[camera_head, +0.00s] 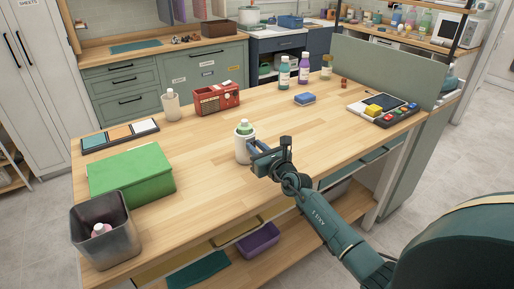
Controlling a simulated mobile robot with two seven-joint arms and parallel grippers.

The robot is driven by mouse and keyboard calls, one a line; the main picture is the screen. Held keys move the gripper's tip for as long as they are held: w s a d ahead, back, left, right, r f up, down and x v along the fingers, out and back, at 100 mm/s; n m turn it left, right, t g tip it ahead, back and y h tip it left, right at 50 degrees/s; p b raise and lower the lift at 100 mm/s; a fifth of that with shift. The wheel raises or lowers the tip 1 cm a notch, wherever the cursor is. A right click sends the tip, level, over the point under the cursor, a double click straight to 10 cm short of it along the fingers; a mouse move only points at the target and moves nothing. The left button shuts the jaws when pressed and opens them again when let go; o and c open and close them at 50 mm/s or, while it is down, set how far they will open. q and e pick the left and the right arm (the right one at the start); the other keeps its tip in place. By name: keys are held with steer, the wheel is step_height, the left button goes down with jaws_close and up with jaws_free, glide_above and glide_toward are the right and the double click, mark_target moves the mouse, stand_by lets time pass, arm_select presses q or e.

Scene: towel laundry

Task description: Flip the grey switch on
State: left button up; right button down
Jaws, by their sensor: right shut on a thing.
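My right gripper (257,149) is shut on a white bottle with a green cap (243,142), upright near the middle of the wooden table. I cannot tell whether the bottle touches the tabletop. A control panel (366,104) with a dark screen, a yellow block and several coloured knobs or buttons lies at the table's right end. I cannot make out a grey switch on it; the parts are too small. My left gripper is not in view.
A green box (132,174), a dark bin (108,243) and a tray of coloured panels (120,135) are at the left. The table between bottle and panel is clear.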

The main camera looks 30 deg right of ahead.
steer(key=shift+w+a+r+g, duration=0.1)
steer(key=shift+r+g, duration=0.25)
steer(key=shift+g, duration=0.35)
steer(key=shift+f+g, duration=0.1)
steer(key=shift+g, duration=0.2)
steer(key=c, duration=1.3)
jaws_free()
steer(key=v, duration=1.3)
